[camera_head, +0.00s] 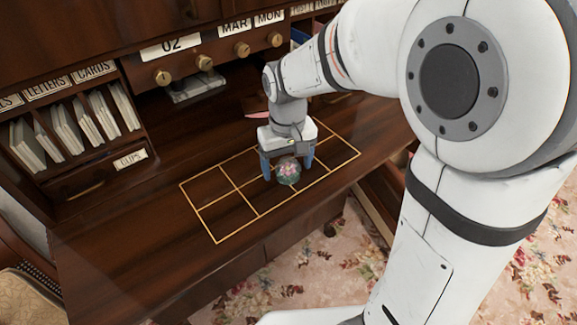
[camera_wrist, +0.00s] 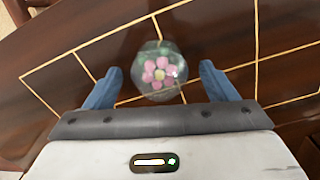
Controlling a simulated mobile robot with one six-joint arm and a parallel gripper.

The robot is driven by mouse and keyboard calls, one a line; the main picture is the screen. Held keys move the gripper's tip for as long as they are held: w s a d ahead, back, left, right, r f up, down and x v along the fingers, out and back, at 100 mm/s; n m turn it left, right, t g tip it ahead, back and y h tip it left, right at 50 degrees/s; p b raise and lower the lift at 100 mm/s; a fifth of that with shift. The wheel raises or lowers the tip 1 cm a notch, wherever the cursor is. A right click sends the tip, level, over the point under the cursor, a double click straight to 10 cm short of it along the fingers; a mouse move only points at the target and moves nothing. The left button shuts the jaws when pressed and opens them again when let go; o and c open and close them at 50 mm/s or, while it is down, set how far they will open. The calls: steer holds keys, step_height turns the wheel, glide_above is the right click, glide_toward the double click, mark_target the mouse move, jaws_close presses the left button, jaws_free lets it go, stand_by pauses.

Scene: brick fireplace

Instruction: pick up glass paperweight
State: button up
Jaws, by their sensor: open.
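The glass paperweight (camera_head: 288,171) is a clear round ball with a pink flower inside. It rests on the dark wooden desk (camera_head: 120,240), within a gold-lined grid. In the wrist view the paperweight (camera_wrist: 160,71) lies ahead of and between my two blue fingers. My gripper (camera_head: 289,170) is open and points down over the desk, with one finger on each side of the paperweight. It also shows in the wrist view (camera_wrist: 160,82), with a visible gap between each finger and the glass. I cannot tell exactly how high the fingertips are above the desk.
Pigeonholes with envelopes (camera_head: 62,128) stand at the back left. A drawer row with brass knobs (camera_head: 205,62) runs along the back, with a grey metal object (camera_head: 197,88) below it. The grid's left cells are bare. Floral carpet (camera_head: 300,270) lies beyond the desk's front edge.

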mark_target(288, 160)
steer(key=c, duration=1.3)
step_height(288, 160, up, 10)
steer(key=shift+r+b, duration=0.1)
steer(key=shift+b, duration=0.2)
